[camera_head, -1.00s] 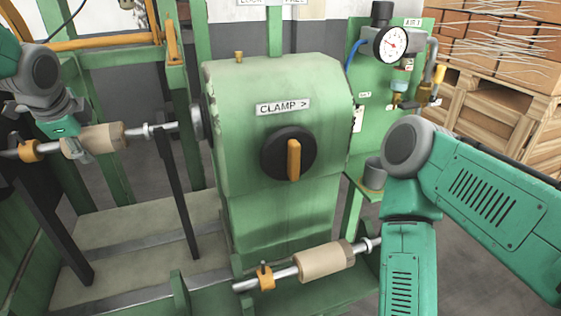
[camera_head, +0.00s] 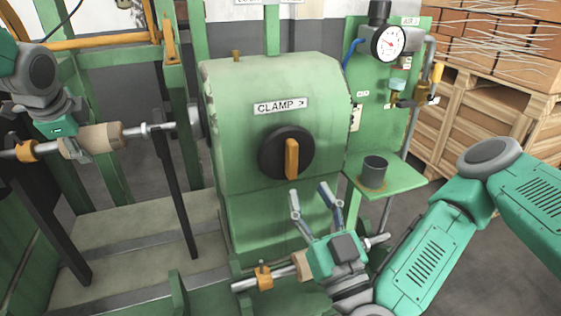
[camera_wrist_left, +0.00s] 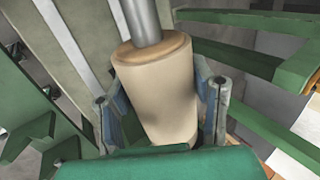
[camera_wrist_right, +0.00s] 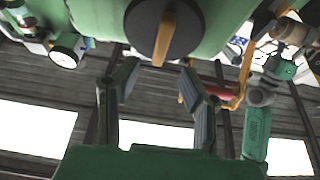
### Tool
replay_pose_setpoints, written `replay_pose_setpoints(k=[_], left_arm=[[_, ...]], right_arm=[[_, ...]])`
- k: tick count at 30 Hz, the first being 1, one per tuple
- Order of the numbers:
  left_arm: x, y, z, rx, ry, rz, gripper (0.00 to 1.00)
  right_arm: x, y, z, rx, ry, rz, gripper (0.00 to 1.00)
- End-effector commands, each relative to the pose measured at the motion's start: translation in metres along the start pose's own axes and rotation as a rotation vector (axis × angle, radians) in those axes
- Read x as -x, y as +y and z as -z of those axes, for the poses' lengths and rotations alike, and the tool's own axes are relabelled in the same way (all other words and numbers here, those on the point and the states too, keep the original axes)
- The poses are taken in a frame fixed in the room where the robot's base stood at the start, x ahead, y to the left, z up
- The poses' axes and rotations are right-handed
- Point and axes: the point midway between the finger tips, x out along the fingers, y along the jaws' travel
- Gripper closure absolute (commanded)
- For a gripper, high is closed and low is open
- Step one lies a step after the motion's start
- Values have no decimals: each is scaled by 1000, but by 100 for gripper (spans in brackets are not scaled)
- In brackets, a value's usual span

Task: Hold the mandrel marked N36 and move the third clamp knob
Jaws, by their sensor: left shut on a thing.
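A beige mandrel (camera_head: 106,137) sits on a steel shaft at the left, and my left gripper (camera_head: 75,148) is shut around it. In the left wrist view the mandrel (camera_wrist_left: 158,95) lies between both fingers. No N36 mark is readable. The clamp knob (camera_head: 287,153), black with an upright orange handle, is on the front of the green housing under the "CLAMP >" label. My right gripper (camera_head: 315,200) is open and empty, below the knob and pointing up towards it. In the right wrist view the knob (camera_wrist_right: 150,25) is beyond the open fingertips, apart from them.
A second beige mandrel (camera_head: 303,265) on a lower shaft is partly hidden behind my right gripper. A green shelf with a grey cup (camera_head: 375,170) and a gauge panel (camera_head: 390,43) stand right of the housing. Pallets with boxes (camera_head: 475,115) are at the far right.

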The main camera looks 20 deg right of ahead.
Motion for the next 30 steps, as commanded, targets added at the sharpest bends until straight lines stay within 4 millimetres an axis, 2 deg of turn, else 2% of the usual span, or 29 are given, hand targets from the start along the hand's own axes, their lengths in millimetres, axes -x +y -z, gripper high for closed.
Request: replay_pose_setpoints(k=[3, 9, 15, 23, 24, 27, 30], left_arm=[[1, -2, 0, 0, 0, 4, 100], [1, -2, 0, -1, 0, 4, 100], [1, -2, 0, 0, 0, 5, 100], [1, -1, 0, 0, 0, 5, 100], [1, -2, 0, 0, 0, 5, 100], [1, -2, 0, 1, 0, 5, 100], [1, -1, 0, 0, 0, 5, 100]], right_arm=[[-26, 0, 2, 3, 7, -1, 64], [-58, 1, 0, 1, 1, -3, 64], [-72, 0, 0, 1, -1, 0, 64], [-74, 0, 0, 1, -2, 1, 64], [-74, 0, 0, 1, -2, 1, 67], [-74, 0, 0, 0, -2, 1, 100], [-74, 0, 0, 1, -1, 0, 100]])
